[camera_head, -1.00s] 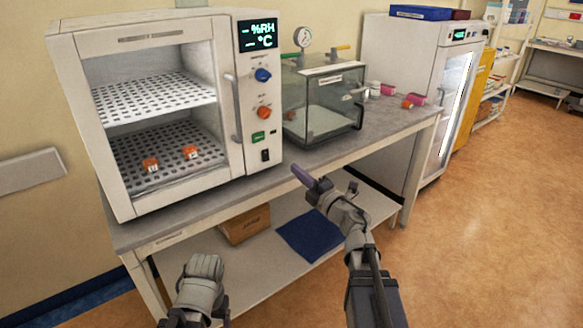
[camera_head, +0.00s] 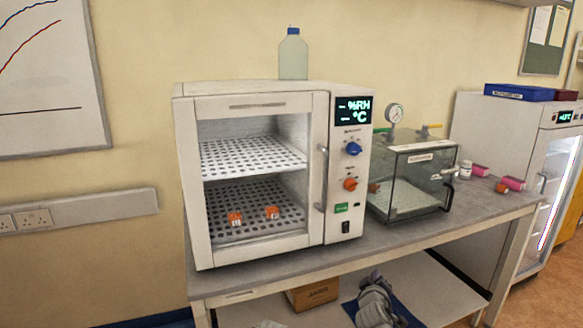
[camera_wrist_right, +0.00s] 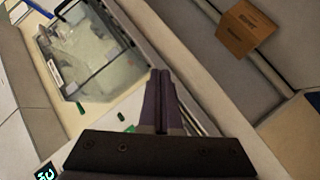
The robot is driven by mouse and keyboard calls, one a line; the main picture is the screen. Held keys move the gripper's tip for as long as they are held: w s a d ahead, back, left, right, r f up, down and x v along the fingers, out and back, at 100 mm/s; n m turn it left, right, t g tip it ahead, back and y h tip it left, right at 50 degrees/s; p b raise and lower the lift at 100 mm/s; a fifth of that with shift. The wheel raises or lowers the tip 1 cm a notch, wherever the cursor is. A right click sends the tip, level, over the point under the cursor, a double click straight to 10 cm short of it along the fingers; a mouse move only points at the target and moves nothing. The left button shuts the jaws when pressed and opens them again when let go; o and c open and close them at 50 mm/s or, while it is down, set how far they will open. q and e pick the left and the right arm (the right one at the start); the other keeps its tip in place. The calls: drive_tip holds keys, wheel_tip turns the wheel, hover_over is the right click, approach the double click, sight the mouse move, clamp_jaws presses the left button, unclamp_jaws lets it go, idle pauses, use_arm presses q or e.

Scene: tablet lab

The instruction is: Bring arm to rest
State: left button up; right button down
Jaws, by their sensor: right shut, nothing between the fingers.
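My right gripper (camera_wrist_right: 161,72) is shut and empty in the right wrist view, its two dark purple fingers pressed together. The fingertips cannot be made out there. My left gripper does not show in the head view.
A cardboard box (camera_head: 313,293) is on the lower shelf (camera_head: 425,285). A white fridge (camera_head: 495,125) stands beyond.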

drive_tip(key=s+a+f+m+g+y, duration=0.1)
drive_tip(key=s+a+f+m+g, duration=0.2)
drive_tip(key=s+a+f+g, duration=0.65)
drive_tip(key=s+a+f+g+y, duration=0.1)
drive_tip(key=s+a+f+g, duration=0.2)
drive_tip(key=s, duration=0.4)
drive_tip(key=s+a+f+g+y, duration=0.1)
drive_tip(key=s+a+f+g, duration=0.15)
drive_tip(key=s+a, duration=0.4)
wheel_tip(320, 180, up, 12)
drive_tip(key=s+d+p, duration=0.1)
drive_tip(key=p, duration=1.1)
drive_tip(key=shift+s+d+t+p, duration=0.15)
drive_tip(key=shift+s+t+p, duration=0.15)
drive_tip(key=shift+t, duration=0.1)
